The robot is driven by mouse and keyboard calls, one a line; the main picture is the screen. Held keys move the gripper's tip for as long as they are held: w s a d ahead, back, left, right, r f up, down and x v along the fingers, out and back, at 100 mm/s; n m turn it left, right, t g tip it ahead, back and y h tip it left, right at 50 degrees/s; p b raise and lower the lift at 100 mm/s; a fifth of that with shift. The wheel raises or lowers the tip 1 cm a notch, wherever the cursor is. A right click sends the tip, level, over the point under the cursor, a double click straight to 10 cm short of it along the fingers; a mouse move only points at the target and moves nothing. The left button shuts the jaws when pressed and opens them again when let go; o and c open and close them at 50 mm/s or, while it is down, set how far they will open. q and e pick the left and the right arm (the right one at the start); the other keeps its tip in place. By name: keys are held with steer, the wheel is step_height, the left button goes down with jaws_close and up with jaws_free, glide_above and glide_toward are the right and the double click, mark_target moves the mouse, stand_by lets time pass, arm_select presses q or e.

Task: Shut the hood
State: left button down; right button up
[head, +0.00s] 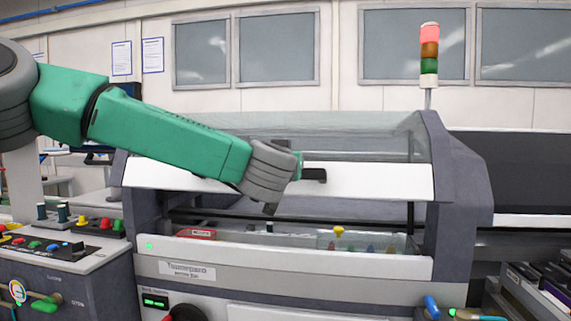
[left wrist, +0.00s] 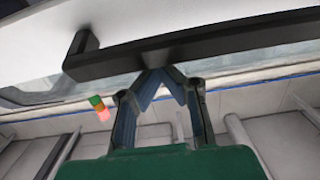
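The hood (head: 385,182) of the machine has a white front panel and a clear top. It stands raised, with an open gap between its lower edge and the machine's white front ledge (head: 300,256). A black bar handle (head: 315,175) sits on the panel, partly hidden behind my left wrist. In the left wrist view the handle (left wrist: 200,45) crosses the top of the picture. My left gripper (left wrist: 160,74) has its fingertips drawn together at the handle's edge; contact is unclear. Its fingers are hidden in the head view. My right gripper is not in view.
Inside the gap are a red box (head: 196,233) and a clear bin (head: 365,242) with small coloured pieces. A signal tower (head: 429,55) rises behind the machine's right side. A control console (head: 75,255) with knobs stands at left.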

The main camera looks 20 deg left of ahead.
arm_select(q)
steer(key=w+f+t+b, duration=0.2)
steer(key=w+f+b, duration=0.1)
steer(key=f+b, duration=0.7)
step_height(320, 180, down, 2)
steer(key=shift+a+f+t+b, duration=0.25)
steer(key=shift+t+b, duration=0.1)
steer(key=shift+t, duration=0.05)
steer(key=shift+a, duration=0.15)
